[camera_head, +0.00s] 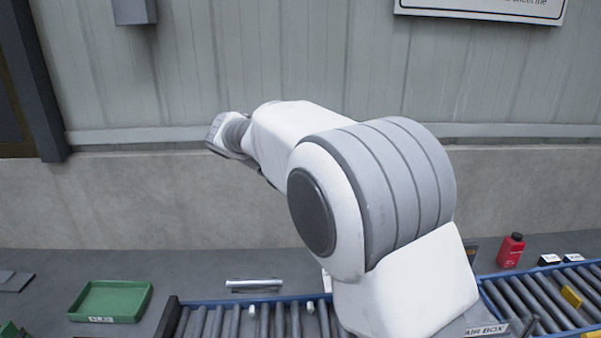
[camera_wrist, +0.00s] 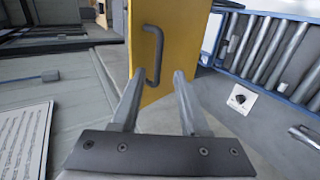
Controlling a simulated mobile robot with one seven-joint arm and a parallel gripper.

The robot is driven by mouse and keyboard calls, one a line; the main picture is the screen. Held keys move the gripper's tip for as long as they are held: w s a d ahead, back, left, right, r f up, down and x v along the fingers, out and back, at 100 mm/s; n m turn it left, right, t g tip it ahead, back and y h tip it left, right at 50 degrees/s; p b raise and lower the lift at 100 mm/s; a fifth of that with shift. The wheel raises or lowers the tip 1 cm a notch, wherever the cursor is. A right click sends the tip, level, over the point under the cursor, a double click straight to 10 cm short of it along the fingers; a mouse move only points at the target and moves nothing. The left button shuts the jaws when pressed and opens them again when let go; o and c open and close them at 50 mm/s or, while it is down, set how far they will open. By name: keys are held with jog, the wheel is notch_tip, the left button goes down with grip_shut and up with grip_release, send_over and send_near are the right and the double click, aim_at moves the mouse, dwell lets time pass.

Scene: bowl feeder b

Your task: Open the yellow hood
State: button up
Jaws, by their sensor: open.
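The yellow hood (camera_wrist: 177,25) shows at the top middle of the wrist view as a flat yellow panel with a dark grey bar handle (camera_wrist: 153,55) on its left part. My gripper (camera_wrist: 157,82) is open, its two fingers pointing toward the panel. The handle's lower end appears between the fingertips or just beyond them; I cannot tell whether they touch it. The head view does not show the hood or the gripper, as my arm fills the middle.
A roller conveyor (camera_wrist: 270,50) with a blue frame lies right of the panel. A small plate with a black knob (camera_wrist: 240,98) is below it. In the head view, a green tray (camera_head: 112,301) is at left and a red bottle (camera_head: 510,251) at right.

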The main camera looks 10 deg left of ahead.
jog(key=p+v, duration=0.1)
jog(key=v, duration=0.9)
jog(key=shift+a+r, duration=0.1)
jog(key=shift+r, duration=0.05)
jog(key=s+d+y, duration=0.3)
jog(key=d, duration=0.5)
jog(key=s+d+y, duration=0.3)
jog(key=d, duration=0.6)
jog(key=s+d+f+m+t+y, duration=0.1)
jog(key=s+d+f+y, duration=0.1)
jog(key=s, duration=0.6)
jog(key=s+d+f+m+t+y, duration=0.1)
jog(key=s+d+f+t+y, duration=0.1)
jog(key=s+f, duration=0.5)
jog(key=shift+s+d+y, duration=0.7)
jog(key=shift+d+y, duration=0.1)
jog(key=shift+d, duration=0.35)
jog(key=shift+f, duration=0.1)
